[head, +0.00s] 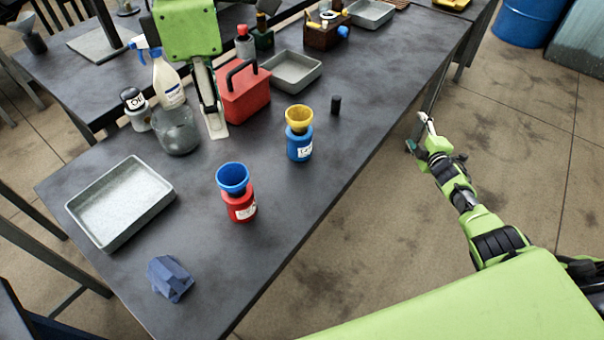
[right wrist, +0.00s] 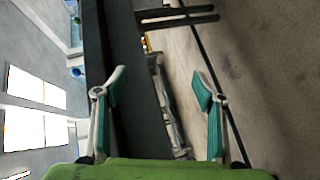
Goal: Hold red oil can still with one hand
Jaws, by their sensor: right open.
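The red oil can (head: 243,98), boxy with a black handle on top, stands upright on the dark table. My left gripper (head: 211,112) reaches down at the can's left side, with one pale finger showing close along it. I cannot see its other finger or tell whether it grips the can. My right gripper (head: 419,133) is open and empty beyond the table's right edge, over the floor. In the right wrist view its two fingers (right wrist: 160,88) are wide apart with nothing between them up close.
A red bottle (head: 240,207) with a blue funnel and a blue bottle (head: 299,149) with a yellow funnel stand in front. A grey tray (head: 105,236), crumpled blue cloth (head: 170,278), glass jar (head: 177,132), spray bottle (head: 168,82) and small black cylinder (head: 336,105) are nearby. The table's right front is clear.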

